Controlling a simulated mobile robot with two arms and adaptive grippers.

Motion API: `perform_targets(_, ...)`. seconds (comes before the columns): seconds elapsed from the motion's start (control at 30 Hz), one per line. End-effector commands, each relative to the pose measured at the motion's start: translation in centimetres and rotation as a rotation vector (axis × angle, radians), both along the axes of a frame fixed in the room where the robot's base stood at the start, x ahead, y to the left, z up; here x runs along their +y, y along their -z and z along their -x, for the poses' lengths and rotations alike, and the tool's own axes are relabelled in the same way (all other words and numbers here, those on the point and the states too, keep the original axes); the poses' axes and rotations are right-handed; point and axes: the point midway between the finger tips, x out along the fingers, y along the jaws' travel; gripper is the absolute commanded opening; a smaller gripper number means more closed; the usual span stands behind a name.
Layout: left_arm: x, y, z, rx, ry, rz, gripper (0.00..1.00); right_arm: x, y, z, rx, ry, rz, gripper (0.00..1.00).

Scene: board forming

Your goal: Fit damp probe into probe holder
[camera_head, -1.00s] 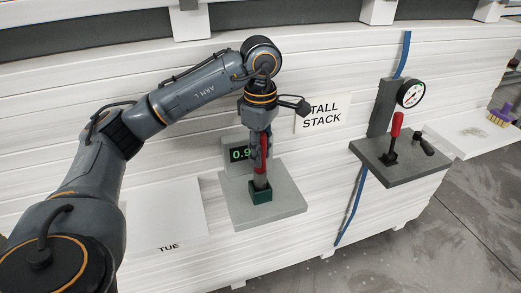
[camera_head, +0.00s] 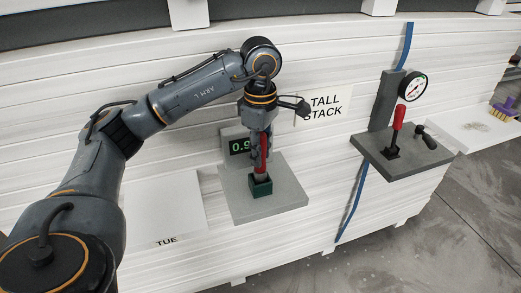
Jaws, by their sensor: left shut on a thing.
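The damp probe (camera_head: 261,176), a slim stick with a grey lower shaft, stands about upright in the dark green probe holder (camera_head: 261,187). Its lower end meets the top of the holder; how deep it sits I cannot tell. My left gripper (camera_head: 262,150), with red on its fingers, is shut on the probe from above, over the holder. The fingers hide the upper probe. The holder stands on a grey platform (camera_head: 235,204) in front of the white stack. My right gripper is out of view.
A display (camera_head: 239,147) reading "0.9" stands just behind my left gripper. A white board marked TUE (camera_head: 165,215) lies to the left. A grey shelf (camera_head: 385,163) with a red lever (camera_head: 397,126) and a gauge (camera_head: 413,86) is at the right. A purple brush (camera_head: 505,108) lies beyond.

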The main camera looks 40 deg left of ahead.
Motion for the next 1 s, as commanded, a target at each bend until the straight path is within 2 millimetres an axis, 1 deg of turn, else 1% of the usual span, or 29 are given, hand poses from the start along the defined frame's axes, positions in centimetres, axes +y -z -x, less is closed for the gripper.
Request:
perform_targets(0.27,0.0,0.8,0.0,-0.001,0.000,0.000,0.00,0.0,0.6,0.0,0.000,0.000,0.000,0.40)
perform_targets(0.3,0.0,0.6,0.0,-0.001,0.000,0.000,0.34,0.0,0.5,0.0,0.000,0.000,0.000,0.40)
perform_targets(0.4,0.0,0.6,0.0,-0.001,0.000,0.000,0.52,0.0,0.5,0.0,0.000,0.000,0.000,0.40)
perform_targets(0.67,0.0,0.7,0.0,0.001,0.000,0.000,0.52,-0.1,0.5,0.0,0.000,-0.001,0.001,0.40)
perform_targets(0.77,0.0,0.3,0.0,0.000,0.000,0.000,0.52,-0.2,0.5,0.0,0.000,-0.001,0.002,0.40)
perform_targets(0.87,0.0,-0.8,-0.1,-0.002,0.000,0.002,0.52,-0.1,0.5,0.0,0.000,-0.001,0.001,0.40)
perform_targets(1.0,0.0,-3.1,-0.1,-0.005,0.000,-0.001,0.52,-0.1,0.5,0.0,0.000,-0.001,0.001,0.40)
